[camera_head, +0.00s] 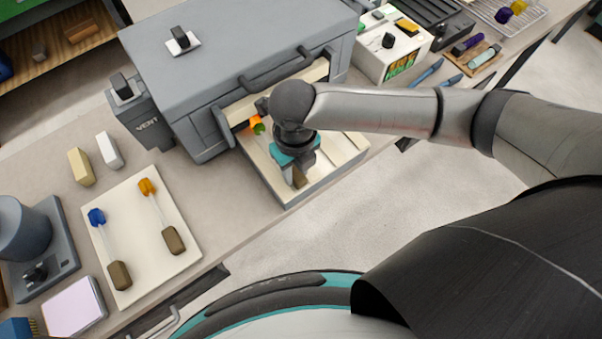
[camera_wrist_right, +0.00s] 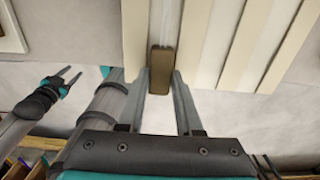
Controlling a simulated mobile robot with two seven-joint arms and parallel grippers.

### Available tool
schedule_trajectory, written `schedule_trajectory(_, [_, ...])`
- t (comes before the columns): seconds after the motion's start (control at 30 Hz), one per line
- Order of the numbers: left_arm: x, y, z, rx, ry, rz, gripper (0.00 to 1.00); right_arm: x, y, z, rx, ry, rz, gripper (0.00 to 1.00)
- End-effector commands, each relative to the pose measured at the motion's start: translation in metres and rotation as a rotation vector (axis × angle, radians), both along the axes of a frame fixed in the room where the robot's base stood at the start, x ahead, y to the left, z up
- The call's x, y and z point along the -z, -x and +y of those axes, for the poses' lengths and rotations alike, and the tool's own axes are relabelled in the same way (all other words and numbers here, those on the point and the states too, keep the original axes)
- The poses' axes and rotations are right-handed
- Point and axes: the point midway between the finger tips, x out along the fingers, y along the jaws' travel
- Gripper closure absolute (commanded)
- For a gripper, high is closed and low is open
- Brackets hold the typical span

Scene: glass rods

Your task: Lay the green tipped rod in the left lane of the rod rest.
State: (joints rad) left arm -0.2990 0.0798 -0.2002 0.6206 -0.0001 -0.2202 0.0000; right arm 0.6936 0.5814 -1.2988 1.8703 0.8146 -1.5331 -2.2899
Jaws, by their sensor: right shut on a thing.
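My right gripper (camera_head: 293,170) is shut on the brown handle (camera_head: 299,178) of the green tipped rod, low over the rod rest. The green tip (camera_head: 258,128) shows past my wrist, with a bright orange patch beside it. The rod rest (camera_head: 342,153) has pale strips with lanes between them. In the right wrist view the handle (camera_wrist_right: 159,70) is between the fingers, and the clear shaft runs along the leftmost visible lane. I cannot tell whether the rod touches the rest. My left gripper (camera_wrist_right: 69,77) appears open and empty at the left of the right wrist view.
A grey kiln (camera_head: 235,60) with a front opening and handle stands directly behind the rest. A cream board (camera_head: 190,255) at left bears a blue tipped rod (camera_head: 108,248) and an orange tipped rod (camera_head: 162,217).

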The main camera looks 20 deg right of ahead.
Motion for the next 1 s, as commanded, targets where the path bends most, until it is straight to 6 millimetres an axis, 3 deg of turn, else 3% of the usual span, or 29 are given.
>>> schedule_trajectory(0.97, [-0.0024, 0.0006, 0.0002, 0.000, 0.000, 0.001, 0.53, 0.0054, -0.0011, 0.0004, -0.001, 0.000, 0.000, 1.00])
schedule_trajectory(1.0, [-0.0024, 0.0006, 0.0002, 0.000, 0.000, 0.001, 0.53, 0.0054, -0.0010, 0.0005, 0.000, 0.000, 0.000, 0.64])
